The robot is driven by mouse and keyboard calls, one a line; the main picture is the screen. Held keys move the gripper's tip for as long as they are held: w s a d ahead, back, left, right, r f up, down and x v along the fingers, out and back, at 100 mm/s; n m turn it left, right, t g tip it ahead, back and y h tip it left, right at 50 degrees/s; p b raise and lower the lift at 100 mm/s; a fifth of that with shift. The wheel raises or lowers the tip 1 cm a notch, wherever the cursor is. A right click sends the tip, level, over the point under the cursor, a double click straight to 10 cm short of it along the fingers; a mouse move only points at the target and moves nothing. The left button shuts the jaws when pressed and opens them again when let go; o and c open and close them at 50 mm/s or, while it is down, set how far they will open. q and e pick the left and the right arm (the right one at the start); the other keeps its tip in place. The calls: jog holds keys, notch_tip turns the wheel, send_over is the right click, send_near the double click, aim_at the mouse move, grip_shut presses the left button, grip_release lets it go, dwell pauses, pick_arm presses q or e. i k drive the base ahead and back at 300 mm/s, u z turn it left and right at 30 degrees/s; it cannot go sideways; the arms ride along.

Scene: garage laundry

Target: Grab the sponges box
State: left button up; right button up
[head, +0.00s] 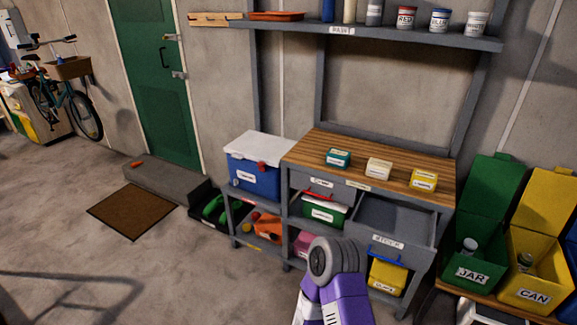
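Three small labelled boxes stand apart on the wooden top of the workbench (320,147). They are a teal box (339,158) at the left, a cream box (379,168) in the middle and a yellow box (424,179) at the right. Their labels are too small to read, so I cannot tell which is the sponges box. A purple and grey link of my arm rises in front of the bench. No gripper fingers show.
A grey drawer (393,217) is pulled out at the bench front. A blue cooler (252,175) stands left of the bench. Open green (474,273) and yellow (538,285) bins stand at the right. A shelf (400,38) with cans hangs above.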

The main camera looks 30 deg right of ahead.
aim_at(334, 157)
jog(key=u, duration=0.4)
jog(key=i, duration=1.25)
jog(key=z, duration=0.5)
jog(key=i, duration=1.3)
jog(key=z, duration=1.1)
